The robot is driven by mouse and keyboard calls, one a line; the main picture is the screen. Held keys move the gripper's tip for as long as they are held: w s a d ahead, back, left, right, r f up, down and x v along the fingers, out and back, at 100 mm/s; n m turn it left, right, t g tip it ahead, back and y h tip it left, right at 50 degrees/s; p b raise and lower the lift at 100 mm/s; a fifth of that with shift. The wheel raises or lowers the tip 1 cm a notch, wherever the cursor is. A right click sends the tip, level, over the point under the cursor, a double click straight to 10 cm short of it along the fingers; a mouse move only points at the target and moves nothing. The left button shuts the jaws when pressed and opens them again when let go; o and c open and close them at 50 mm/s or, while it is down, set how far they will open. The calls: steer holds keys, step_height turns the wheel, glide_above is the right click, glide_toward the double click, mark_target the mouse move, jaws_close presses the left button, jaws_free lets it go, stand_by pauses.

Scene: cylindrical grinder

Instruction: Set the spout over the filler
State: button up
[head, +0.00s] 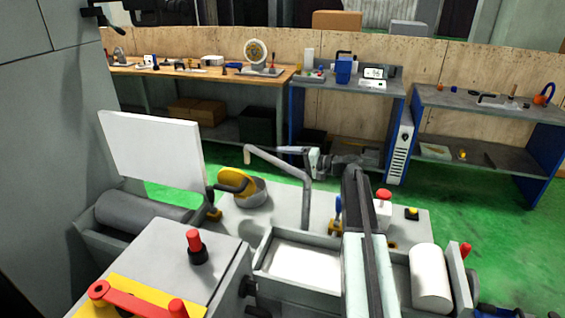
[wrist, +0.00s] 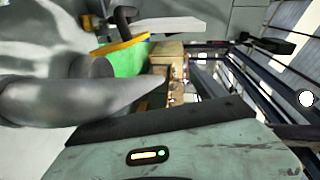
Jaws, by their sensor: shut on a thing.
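The spout (head: 306,205) is a grey bent pipe. It rises from the machine top, runs to the upper left and ends in a short downturned tip. The filler (head: 252,194) is a round grey cup with a yellow lid tilted up on its left side. The spout tip appears above the cup in the head view; its exact alignment in depth cannot be told. My gripper (head: 284,150) is shut on the spout's upper arm. In the wrist view the grey spout (wrist: 45,102) looms large at left, beside my gripper's dark edge. The filler's yellow lid (wrist: 120,46) appears beyond it.
A white panel (head: 152,150) stands left of the filler. A red knob (head: 194,243), a blue-handled lever (head: 338,210) and a red button (head: 383,195) rise from the machine. Benches with tools line the back. Green floor (head: 435,225) is open at right.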

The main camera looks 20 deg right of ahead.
steer(key=shift+o, duration=0.3)
steer(key=shift+s+a+r, duration=0.15)
steer(key=shift+s+r, duration=0.05)
steer(key=shift+s, duration=0.35)
steer(key=shift+s+a+r, duration=0.15)
steer(key=shift+s, duration=0.4)
steer(key=o, duration=0.4)
steer(key=shift+s+d+r, duration=0.5)
steer(key=shift+r, duration=0.1)
steer(key=shift+d+r+p, duration=0.15)
steer(key=shift+d+p, duration=0.2)
steer(key=shift+d, duration=0.55)
steer(key=shift+s+d+r, duration=0.15)
steer(key=shift+d, duration=0.45)
steer(key=shift+s+d+r, duration=0.1)
steer(key=shift+d, duration=0.45)
steer(key=shift+s+d+r, duration=0.45)
steer(key=shift+s+d, duration=0.2)
steer(key=c, duration=0.5)
steer(key=shift+s+d+f, duration=0.1)
steer(key=shift+s+d, duration=0.1)
steer(key=shift+d, duration=0.9)
